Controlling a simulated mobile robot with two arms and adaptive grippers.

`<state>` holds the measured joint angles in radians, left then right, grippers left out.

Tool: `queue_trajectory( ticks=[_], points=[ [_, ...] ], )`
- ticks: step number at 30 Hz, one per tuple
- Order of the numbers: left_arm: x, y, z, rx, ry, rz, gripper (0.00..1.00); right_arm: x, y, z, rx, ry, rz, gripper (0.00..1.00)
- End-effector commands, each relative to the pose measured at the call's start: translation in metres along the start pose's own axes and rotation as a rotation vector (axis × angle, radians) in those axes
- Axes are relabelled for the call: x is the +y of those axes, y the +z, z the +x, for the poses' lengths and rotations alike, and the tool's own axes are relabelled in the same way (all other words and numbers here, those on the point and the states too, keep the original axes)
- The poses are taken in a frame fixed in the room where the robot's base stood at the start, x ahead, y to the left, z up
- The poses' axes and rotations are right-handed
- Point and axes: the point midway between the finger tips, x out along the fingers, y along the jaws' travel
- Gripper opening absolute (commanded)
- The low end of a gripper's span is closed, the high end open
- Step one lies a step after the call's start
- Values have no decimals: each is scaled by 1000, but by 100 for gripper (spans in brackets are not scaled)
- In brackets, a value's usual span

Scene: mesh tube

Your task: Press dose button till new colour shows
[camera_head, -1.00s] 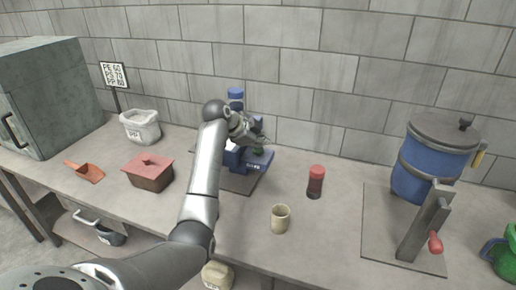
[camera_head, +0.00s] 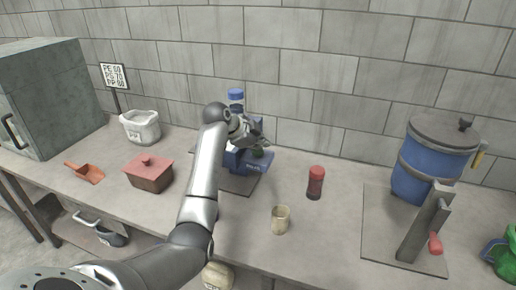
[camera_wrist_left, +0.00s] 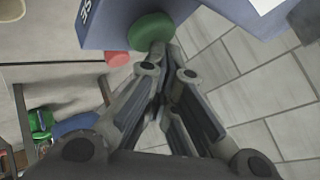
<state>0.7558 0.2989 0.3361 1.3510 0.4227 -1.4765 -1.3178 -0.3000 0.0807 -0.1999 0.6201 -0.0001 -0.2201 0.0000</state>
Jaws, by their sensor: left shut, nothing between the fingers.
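A blue dosing device (camera_head: 250,163) stands on a dark mat near the back wall, with a blue-capped bottle (camera_head: 236,97) at its top. Its round green button (camera_wrist_left: 150,30) shows clearly in the left wrist view. In the head view only a small dark green part of it (camera_head: 258,153) shows beneath my gripper. My left gripper (camera_head: 261,143) is shut and empty, with its fingertips at the button's edge in the wrist view. I cannot tell whether they touch it. My arm hides part of the device. My right gripper is not in view.
A beige cup (camera_head: 281,220) and a red-capped jar (camera_head: 316,183) stand right of the device. A red lidded box (camera_head: 148,173), an orange scoop (camera_head: 85,172) and a white bin (camera_head: 140,127) are left. A blue tank (camera_head: 425,170) stands at right.

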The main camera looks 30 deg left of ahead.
Motion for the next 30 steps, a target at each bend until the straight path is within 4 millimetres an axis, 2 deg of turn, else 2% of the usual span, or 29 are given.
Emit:
queue_trajectory(
  ticks=[9,23,30],
  points=[
    [-11,-10,-14,-2,1,0,0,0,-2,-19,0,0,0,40],
    [-13,-12,-17,0,-1,0,0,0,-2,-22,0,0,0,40],
    [-25,-24,-33,0,-1,1,0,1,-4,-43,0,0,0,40]
  ],
)
